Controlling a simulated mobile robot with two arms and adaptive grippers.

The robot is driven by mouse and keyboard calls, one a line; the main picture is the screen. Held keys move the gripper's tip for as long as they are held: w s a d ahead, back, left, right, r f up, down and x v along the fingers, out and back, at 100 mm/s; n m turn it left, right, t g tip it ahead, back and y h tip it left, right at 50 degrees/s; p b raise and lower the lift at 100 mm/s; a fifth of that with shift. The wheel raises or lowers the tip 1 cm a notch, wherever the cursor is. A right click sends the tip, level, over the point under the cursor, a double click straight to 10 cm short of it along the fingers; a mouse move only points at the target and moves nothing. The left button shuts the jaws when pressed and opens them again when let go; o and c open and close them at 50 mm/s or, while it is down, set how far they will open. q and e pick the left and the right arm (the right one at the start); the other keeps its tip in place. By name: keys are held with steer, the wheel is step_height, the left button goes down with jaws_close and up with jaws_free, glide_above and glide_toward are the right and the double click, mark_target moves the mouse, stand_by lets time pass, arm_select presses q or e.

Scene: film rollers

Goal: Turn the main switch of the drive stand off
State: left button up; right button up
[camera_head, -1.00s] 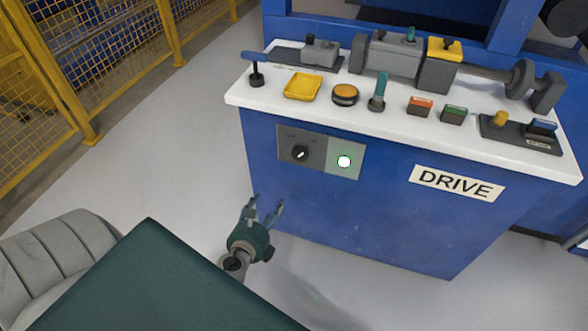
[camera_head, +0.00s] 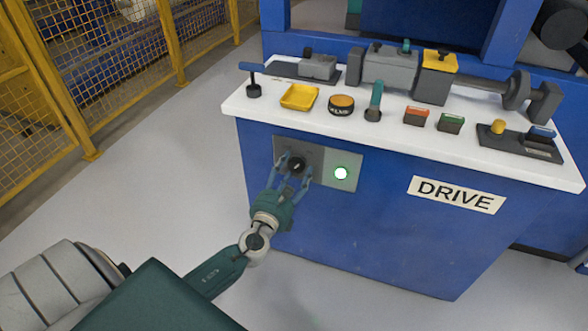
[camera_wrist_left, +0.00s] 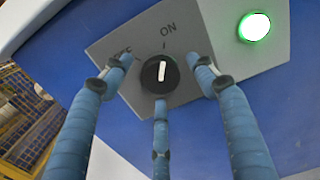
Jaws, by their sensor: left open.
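The main switch (camera_head: 297,166) is a black rotary knob with a white pointer line, on a grey panel on the front of the blue drive stand (camera_head: 350,225). In the left wrist view the knob (camera_wrist_left: 160,74) points up toward the ON mark; the other label at its left is partly hidden by a finger. A green lamp (camera_head: 341,173) beside it is lit. My left gripper (camera_head: 295,172) is open, its fingers spread around the knob in front of the panel. I cannot tell whether any finger touches it. My right gripper is not in view.
The white top (camera_head: 390,138) of the stand carries a yellow tray (camera_head: 299,97), an amber button (camera_head: 341,104), levers and several coloured switches. A DRIVE label (camera_head: 456,194) is on the front. A yellow mesh fence (camera_head: 120,60) stands at the left. The floor between is clear.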

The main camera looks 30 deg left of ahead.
arm_select(q)
steer(key=shift+w+a, duration=0.1)
steer(key=shift+w, duration=0.3)
steer(key=shift+c, duration=0.5)
steer(key=c, duration=1)
